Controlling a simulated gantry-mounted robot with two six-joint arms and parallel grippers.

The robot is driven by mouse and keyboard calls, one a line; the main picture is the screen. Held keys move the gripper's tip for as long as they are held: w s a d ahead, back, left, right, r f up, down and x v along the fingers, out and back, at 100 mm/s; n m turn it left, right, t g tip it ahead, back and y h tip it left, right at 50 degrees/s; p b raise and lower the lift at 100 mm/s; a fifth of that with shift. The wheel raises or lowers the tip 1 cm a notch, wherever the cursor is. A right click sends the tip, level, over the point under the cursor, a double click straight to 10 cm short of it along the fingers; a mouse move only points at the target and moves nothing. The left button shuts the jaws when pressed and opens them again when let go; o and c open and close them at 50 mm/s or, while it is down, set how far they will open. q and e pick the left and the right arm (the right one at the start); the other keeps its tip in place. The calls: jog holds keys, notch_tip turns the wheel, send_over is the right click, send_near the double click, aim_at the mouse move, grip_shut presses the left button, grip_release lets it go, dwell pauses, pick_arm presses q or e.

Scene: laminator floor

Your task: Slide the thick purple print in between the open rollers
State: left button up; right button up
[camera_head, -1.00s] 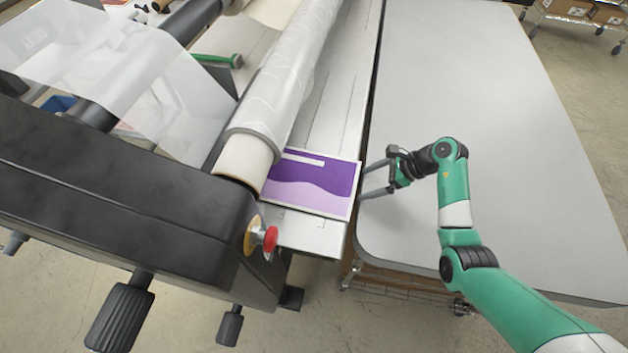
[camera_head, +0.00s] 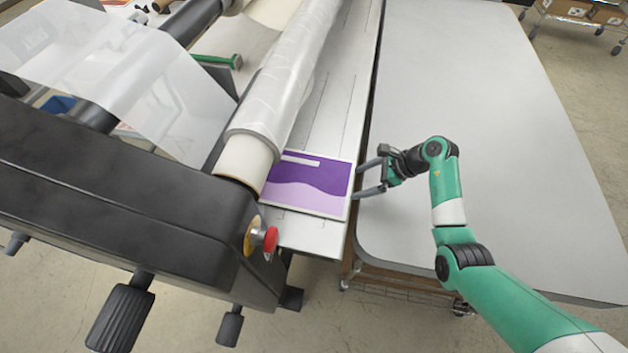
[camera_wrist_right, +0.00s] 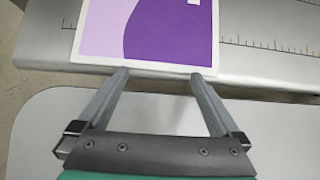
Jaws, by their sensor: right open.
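The purple print (camera_head: 308,187), with darker and paler purple areas and a white border, lies flat on the laminator's metal feed table (camera_head: 318,120). Its left edge meets the front end of the film-wrapped roller (camera_head: 277,105); whether it is under the roller is hidden. My right gripper (camera_head: 359,180) is open at the print's right edge, with nothing between its fingers. In the right wrist view, the fingertips of the gripper (camera_wrist_right: 159,75) are at the near border of the print (camera_wrist_right: 155,30), touching or almost touching it. My left gripper is not in view.
The black laminator end housing (camera_head: 120,200) with a red stop button (camera_head: 270,240) stands left of the print. A wide grey table (camera_head: 480,110) lies right of the feed table across a narrow gap, and its top is clear. Ruler marks (camera_wrist_right: 265,44) run along the feed table.

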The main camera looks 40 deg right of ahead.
aim_at(334, 185)
jog(key=shift+w+a+f, duration=0.1)
jog(key=shift+w+a, duration=0.25)
jog(key=shift+w, duration=0.05)
jog(key=shift+s+d+p, duration=0.15)
jog(key=shift+s+p, duration=0.05)
jog(key=shift+p, duration=0.15)
dwell(0.4)
jog(key=shift+s+a+p, duration=0.45)
jog(key=shift+a+p, duration=0.2)
jog(key=shift+p, duration=0.3)
jog(key=shift+s+a, duration=0.1)
jog(key=shift+a, duration=0.1)
jog(key=shift+w+a+b, duration=0.15)
jog(key=shift+w+a, duration=0.65)
jog(key=shift+w, duration=0.35)
jog(key=shift+w+a+b, duration=0.15)
jog(key=shift+w+a, duration=0.65)
jog(key=shift+w, duration=0.3)
dwell(0.6)
jog(key=shift+w+a, duration=0.15)
jog(key=shift+w, duration=0.05)
jog(key=shift+s+d+p, duration=0.35)
jog(key=shift+s+p, duration=0.1)
dwell(0.5)
